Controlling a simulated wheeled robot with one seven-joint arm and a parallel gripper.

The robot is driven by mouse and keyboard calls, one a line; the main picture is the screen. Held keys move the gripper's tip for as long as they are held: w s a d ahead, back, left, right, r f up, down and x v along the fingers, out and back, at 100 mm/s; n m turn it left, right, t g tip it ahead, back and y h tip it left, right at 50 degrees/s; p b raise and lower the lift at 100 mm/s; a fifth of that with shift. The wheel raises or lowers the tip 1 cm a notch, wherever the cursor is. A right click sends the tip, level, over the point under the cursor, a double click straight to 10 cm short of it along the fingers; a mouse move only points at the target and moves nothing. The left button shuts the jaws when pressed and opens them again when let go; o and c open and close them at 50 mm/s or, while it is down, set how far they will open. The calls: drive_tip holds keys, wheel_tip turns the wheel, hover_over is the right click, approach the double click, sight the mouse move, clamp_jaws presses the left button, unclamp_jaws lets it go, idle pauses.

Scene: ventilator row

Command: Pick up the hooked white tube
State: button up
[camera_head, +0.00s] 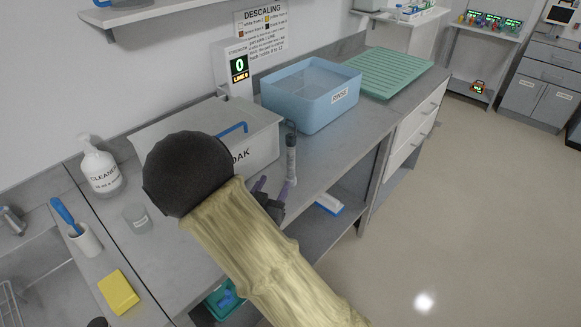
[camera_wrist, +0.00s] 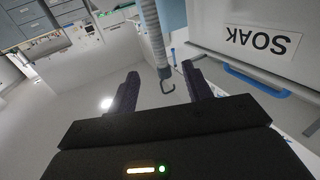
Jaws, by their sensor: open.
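The hooked white tube (camera_wrist: 153,35) is a pale ribbed tube with a dark hook at one end. In the wrist view it runs down from the top edge, its hook lying between my fingertips in the picture. In the head view the tube (camera_head: 291,165) stands nearly upright at the bench's front, beside the SOAK bin, dark hook uppermost. My gripper (camera_wrist: 161,78) is open with nothing between its fingers. In the head view my gripper (camera_head: 268,196) is just left of the tube's lower part, partly hidden by my arm. I cannot tell whether it touches the tube.
The grey SOAK bin (camera_head: 258,132) with a blue handle (camera_head: 232,129) stands close to the tube. The blue RINSE bin (camera_head: 310,108) and a green rack (camera_head: 378,72) are farther back. A cleaner bottle (camera_head: 101,170) and yellow sponge (camera_head: 118,292) are left. Floor at right is clear.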

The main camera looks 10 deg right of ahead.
sight(289, 157)
drive_tip(key=p+x, duration=0.1)
drive_tip(key=x, duration=0.7)
drive_tip(key=shift+s, duration=0.1)
drive_tip(key=shift+w+d+r, duration=0.15)
drive_tip(key=shift+w+d, duration=0.05)
drive_tip(key=p+x, duration=0.1)
drive_tip(key=x, duration=0.3)
drive_tip(key=shift+w+d+r+p, duration=0.25)
drive_tip(key=shift+p, duration=0.1)
drive_tip(key=shift+c, duration=0.2)
clamp_jaws()
